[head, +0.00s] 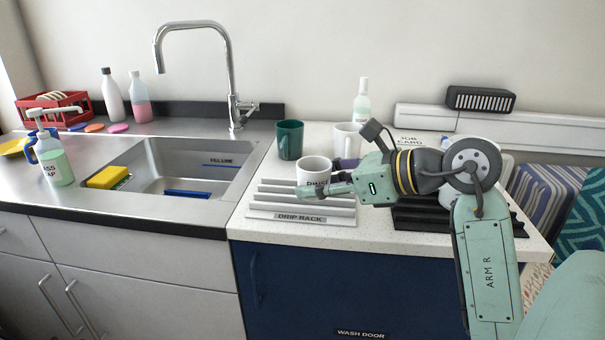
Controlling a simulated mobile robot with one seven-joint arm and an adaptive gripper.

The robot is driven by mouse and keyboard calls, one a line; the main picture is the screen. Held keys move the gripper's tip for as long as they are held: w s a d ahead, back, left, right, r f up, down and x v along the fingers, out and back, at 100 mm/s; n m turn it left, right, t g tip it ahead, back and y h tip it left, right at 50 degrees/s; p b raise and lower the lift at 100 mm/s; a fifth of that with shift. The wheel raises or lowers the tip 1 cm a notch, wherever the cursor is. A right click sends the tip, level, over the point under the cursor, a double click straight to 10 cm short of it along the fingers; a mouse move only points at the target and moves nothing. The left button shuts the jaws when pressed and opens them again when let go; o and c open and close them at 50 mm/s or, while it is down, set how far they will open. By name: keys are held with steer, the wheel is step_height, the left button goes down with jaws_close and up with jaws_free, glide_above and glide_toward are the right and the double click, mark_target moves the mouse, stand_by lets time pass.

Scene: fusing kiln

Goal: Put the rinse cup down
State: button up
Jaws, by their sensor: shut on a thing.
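A white cup (312,172) with dark lettering, partly hidden, stands upright over the right part of the white slatted drip rack (285,209). I cannot tell whether its base touches the slats. My gripper (334,178) comes from the right and is shut on this cup, with one finger across its lower front. The far finger is mostly hidden behind the cup and the gripper body.
The sink (187,166) is to the left. The rack's left slats are bare. A dark stand (420,216) sits right.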

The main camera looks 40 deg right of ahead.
mark_target(304, 164)
steer(key=w+d, duration=0.1)
steer(key=w, duration=0.1)
steer(key=w+d+p, duration=0.1)
steer(key=w, duration=0.2)
steer(key=w+d+p, duration=0.1)
steer(key=w, duration=0.1)
steer(key=shift+w+d+f, duration=0.2)
steer(key=shift+w+f, duration=0.05)
steer(key=shift+f, duration=0.1)
steer(key=shift+f+p, duration=0.75)
steer(key=shift+f, duration=1.1)
steer(key=shift+f, duration=0.15)
steer(key=o, duration=1)
steer(key=shift+c, duration=0.2)
steer(key=shift+r, duration=0.3)
steer(key=b+v, duration=0.3)
steer(key=v, duration=0.7)
steer(key=shift+s+d+b, duration=0.2)
steer(key=shift+s+b, duration=0.1)
steer(key=shift+s+d+r, duration=0.1)
steer(key=shift+s+r, duration=0.2)
steer(key=shift+s, duration=0.2)
